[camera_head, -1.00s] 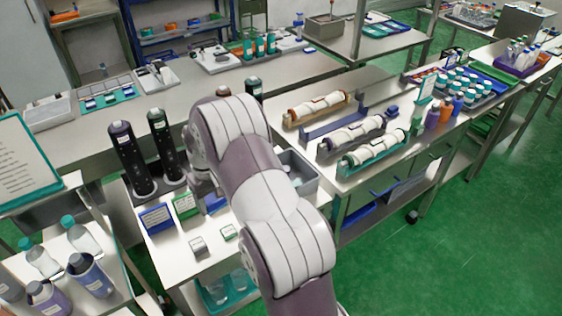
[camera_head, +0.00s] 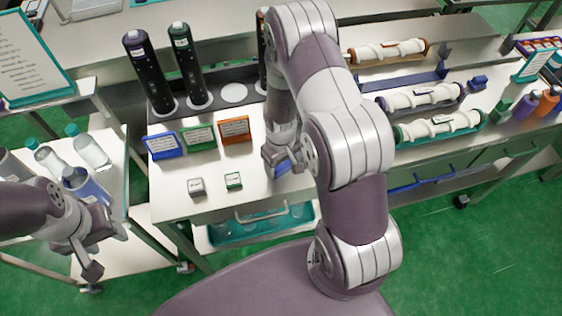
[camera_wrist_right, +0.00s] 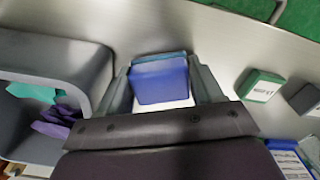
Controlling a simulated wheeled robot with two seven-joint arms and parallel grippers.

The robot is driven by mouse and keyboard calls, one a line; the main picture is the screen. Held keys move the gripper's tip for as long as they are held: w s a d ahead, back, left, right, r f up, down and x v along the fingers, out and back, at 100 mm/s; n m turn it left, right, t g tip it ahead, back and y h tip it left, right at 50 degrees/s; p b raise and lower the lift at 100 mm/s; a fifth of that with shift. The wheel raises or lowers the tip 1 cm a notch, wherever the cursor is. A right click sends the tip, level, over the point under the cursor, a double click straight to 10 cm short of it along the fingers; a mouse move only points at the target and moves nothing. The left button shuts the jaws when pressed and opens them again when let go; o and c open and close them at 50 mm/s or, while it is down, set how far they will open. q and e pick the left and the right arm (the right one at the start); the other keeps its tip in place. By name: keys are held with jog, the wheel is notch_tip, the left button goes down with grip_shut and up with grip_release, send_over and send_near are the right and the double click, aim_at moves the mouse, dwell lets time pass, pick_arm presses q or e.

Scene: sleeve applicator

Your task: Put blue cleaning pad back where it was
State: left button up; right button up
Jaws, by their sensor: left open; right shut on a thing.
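The blue cleaning pad (camera_wrist_right: 160,80) is between the fingers of my right gripper (camera_wrist_right: 164,82), which is shut on it. A teal edge shows along its far side. In the head view the right gripper (camera_head: 282,158) is low over the white table, right of the small green block (camera_head: 233,181) and grey block (camera_head: 196,187); a bit of the blue pad (camera_head: 283,168) shows there. I cannot tell whether the pad touches the table. My left gripper (camera_head: 92,252) is open and empty at the lower left, away from the table.
A grey bin (camera_wrist_right: 62,55) with teal and purple cloths stands beside the right gripper in the wrist view. Blue (camera_head: 165,145), green (camera_head: 199,138) and orange (camera_head: 235,130) labelled boxes stand behind the small blocks. Tall black bottles (camera_head: 147,72) stand behind them. The table's front strip is clear.

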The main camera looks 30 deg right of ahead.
jog(key=shift+d, duration=0.1)
jog(key=shift+f, duration=0.25)
jog(key=o, duration=0.8)
jog(key=shift+r, duration=0.1)
